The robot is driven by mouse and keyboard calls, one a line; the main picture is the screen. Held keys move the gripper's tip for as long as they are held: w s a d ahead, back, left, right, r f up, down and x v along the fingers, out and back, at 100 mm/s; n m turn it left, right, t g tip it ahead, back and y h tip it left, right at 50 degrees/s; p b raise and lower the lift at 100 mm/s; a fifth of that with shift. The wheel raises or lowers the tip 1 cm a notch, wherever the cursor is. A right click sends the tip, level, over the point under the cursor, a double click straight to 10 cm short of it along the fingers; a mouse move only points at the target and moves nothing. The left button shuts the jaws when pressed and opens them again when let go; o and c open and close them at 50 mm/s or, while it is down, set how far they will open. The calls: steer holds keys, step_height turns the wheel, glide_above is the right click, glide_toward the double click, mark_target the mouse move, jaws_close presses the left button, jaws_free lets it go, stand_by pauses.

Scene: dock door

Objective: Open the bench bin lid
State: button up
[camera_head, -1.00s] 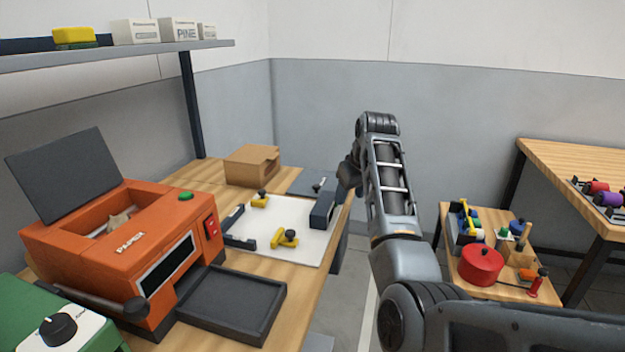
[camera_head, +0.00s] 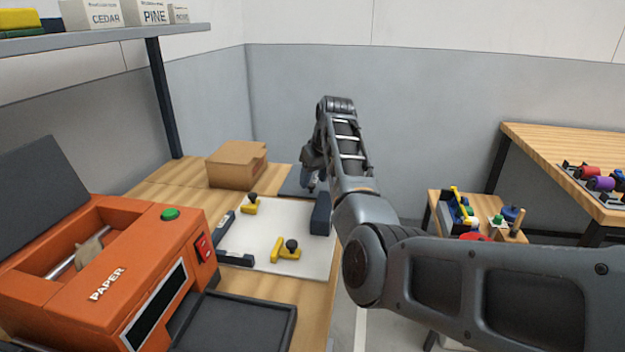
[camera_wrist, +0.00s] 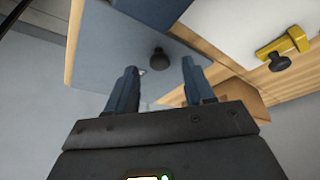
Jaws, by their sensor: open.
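The bin lid is a flat grey-blue panel (camera_head: 292,182) set in the bench top at its far end, beside the cardboard box. It lies flat and looks closed. In the wrist view the lid (camera_wrist: 105,50) fills the upper middle, with a round black knob (camera_wrist: 158,59) on it. My gripper (camera_wrist: 160,70) is open, its two blue-grey fingers pointing at the lid with the knob appearing between their tips. I see no contact, and the remaining gap is hard to judge. In the head view my gripper (camera_head: 311,184) is over the lid and partly hides it; the knob is hidden there.
A white board (camera_head: 262,258) with yellow clamps and dark blocks lies nearer. An orange paper machine (camera_head: 110,270) fills the near left. A shelf (camera_head: 110,38) overhangs the back left. A small tool table stands right.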

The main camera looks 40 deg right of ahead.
steer(key=shift+x, duration=0.75)
steer(key=shift+c, duration=0.3)
jaws_close()
